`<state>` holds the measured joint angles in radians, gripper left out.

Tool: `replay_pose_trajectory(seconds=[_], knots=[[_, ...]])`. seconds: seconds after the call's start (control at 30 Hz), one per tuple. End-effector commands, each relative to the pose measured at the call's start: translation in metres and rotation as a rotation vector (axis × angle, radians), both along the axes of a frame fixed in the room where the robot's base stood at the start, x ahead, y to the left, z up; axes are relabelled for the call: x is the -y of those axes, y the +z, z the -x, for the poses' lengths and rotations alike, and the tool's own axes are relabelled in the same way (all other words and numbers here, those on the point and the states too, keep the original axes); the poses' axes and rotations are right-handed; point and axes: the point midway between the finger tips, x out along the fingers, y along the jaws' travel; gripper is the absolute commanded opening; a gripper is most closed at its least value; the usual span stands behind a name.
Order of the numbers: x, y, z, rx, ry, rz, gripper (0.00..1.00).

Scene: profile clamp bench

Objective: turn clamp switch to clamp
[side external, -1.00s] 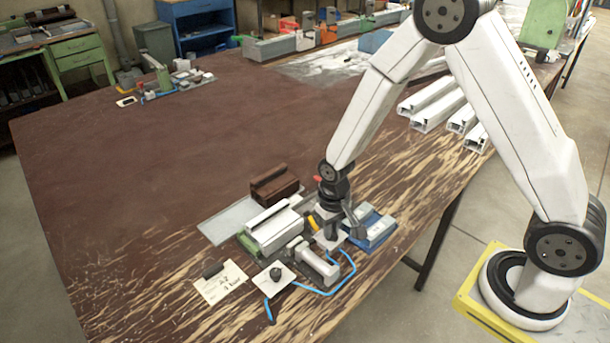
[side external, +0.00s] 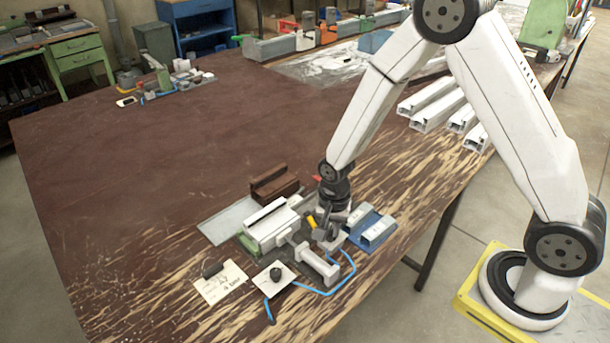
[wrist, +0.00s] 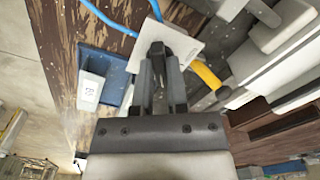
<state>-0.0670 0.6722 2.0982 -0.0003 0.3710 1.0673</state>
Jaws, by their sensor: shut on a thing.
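The clamp switch has a black knob (wrist: 158,52) on a white plate (wrist: 207,34); in the side view the plate (side external: 332,246) is partly hidden under my gripper. My gripper (wrist: 160,62) is shut on the black knob, with one finger on each side of it. The clamp (side external: 318,264) is a grey cylinder with a rod reaching toward a white profile (side external: 270,222). The profile lies in a green-ended fixture. Whether the clamp's pad touches the profile is too small to tell.
A second black knob (side external: 275,274) on a white plate and a label card (side external: 220,284) lie in front. A yellow handle (wrist: 207,75) is beside my gripper.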

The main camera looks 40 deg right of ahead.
Motion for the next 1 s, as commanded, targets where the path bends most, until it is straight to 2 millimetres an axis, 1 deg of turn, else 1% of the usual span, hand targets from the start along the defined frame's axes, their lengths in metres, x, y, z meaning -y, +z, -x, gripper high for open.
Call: replay_pose_trajectory(seconds=[0.2,0.6,0.63,0.67,0.7,0.73,1.0], knots=[[-0.0009,0.0000,0.0008,-0.003,-0.055,-0.001,0.00],[-0.0010,-0.0001,0.0009,-0.003,-0.065,-0.001,0.00],[-0.0010,-0.0001,0.0008,-0.003,-0.065,-0.001,0.24],[-0.0010,-0.0001,0.0007,-0.003,-0.065,-0.001,0.33],[-0.0010,-0.0001,0.0007,-0.002,-0.064,-0.001,0.46],[-0.0009,0.0000,0.0007,-0.001,-0.064,0.000,0.53],[-0.0003,0.0000,0.0002,-0.001,-0.063,-0.001,0.53]])
